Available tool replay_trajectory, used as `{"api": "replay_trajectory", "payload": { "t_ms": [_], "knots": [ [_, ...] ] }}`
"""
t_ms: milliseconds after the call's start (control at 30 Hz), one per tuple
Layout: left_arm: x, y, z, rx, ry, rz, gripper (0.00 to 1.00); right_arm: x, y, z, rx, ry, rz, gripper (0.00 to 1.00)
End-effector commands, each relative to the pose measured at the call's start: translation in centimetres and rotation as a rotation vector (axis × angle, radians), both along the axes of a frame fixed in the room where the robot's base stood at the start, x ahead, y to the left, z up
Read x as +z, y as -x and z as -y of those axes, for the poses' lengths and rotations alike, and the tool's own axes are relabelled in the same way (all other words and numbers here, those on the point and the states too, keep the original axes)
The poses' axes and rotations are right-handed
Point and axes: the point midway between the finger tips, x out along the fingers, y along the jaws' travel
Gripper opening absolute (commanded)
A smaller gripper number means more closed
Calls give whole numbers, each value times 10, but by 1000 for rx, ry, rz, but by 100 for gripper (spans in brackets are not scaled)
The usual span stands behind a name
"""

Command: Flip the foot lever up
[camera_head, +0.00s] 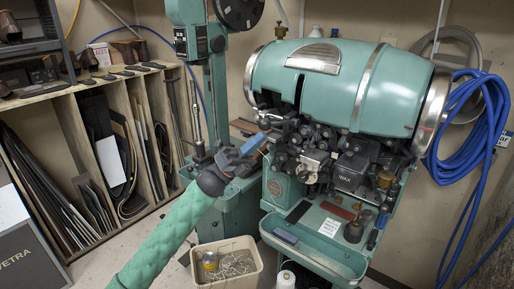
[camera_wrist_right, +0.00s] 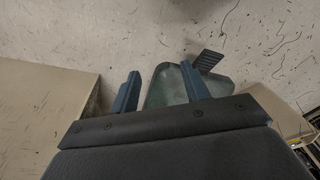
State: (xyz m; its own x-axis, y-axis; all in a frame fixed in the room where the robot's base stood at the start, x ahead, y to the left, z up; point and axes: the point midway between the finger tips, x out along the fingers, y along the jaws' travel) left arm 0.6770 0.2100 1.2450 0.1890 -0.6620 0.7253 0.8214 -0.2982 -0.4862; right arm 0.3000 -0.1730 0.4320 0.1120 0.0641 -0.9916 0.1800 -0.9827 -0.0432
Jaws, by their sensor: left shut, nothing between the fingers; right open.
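The likely foot lever is a dark ridged pedal (camera_wrist_right: 208,60) in the right wrist view, beside a grey-green base plate (camera_wrist_right: 165,88) low over the floor. My right gripper (camera_wrist_right: 160,84) is open and empty, its two blue fingers framing part of that plate. The pedal lies just beyond the right finger, apart from the gap; I cannot tell whether they touch. My left gripper (camera_head: 254,144) is shut and empty, in front of the left side of the teal stitcher (camera_head: 345,80) in the head view. I cannot make out the pedal in the head view.
A cream bin (camera_head: 227,270) of scraps stands on the floor below the stitcher. A wooden rack (camera_head: 95,90) of sheets stands at left. Blue hose (camera_head: 480,130) hangs at right. A beige box-like surface (camera_wrist_right: 45,115) is left of my right gripper; speckled floor shows beyond.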

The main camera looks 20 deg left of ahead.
Motion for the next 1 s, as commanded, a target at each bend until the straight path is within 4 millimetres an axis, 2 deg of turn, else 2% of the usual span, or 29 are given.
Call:
{"api": "replay_trajectory", "payload": {
  "t_ms": [33, 100, 300, 400, 700, 1000],
  "knots": [
    [13, 1, 0, 0, -16, -30, 0, -13, 8, 5, 0, 5, -7, 47],
    [22, -1, 0, 2, -33, -78, 0, -29, 8, 8, 2, 10, 4, 47],
    [46, -6, 2, 1, -80, -204, 0, -74, 16, 19, 8, 22, 30, 47],
    [54, -9, 3, 1, -99, -257, 0, -91, 20, 24, 11, 27, 41, 47],
    [74, -18, 7, 0, -137, -373, 0, -119, 31, 34, 18, 35, 62, 47],
    [97, -32, 11, 0, -135, -367, 0, -132, 38, 40, 21, 39, 71, 47]
  ]
}}
